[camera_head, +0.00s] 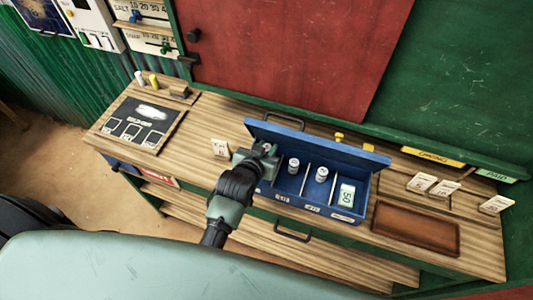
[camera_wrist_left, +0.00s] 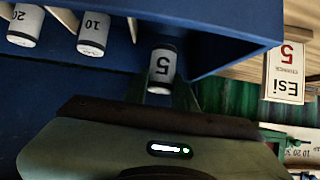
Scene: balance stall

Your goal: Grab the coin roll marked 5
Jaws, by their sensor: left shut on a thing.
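The coin roll marked 5 (camera_wrist_left: 162,66) is white with a dark end and shows in the left wrist view, by the leftmost compartment of the blue cash box (camera_head: 320,148). My left gripper (camera_head: 264,154) reaches over the left end of the box and is shut on this roll. In the head view the gripper mostly hides the roll. I cannot tell whether the roll is clear of the box floor. Rolls marked 10 (camera_wrist_left: 93,33) and 20 (camera_wrist_left: 25,24) stand in the neighbouring compartments. My right gripper is not in view.
A bundle marked 50 (camera_head: 347,195) lies in the box's right compartment. A small card (camera_head: 220,147) stands left of the box. A brown tray (camera_head: 415,229) and several price cards (camera_head: 421,183) are to the right. A dark board (camera_head: 139,124) lies at the counter's left.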

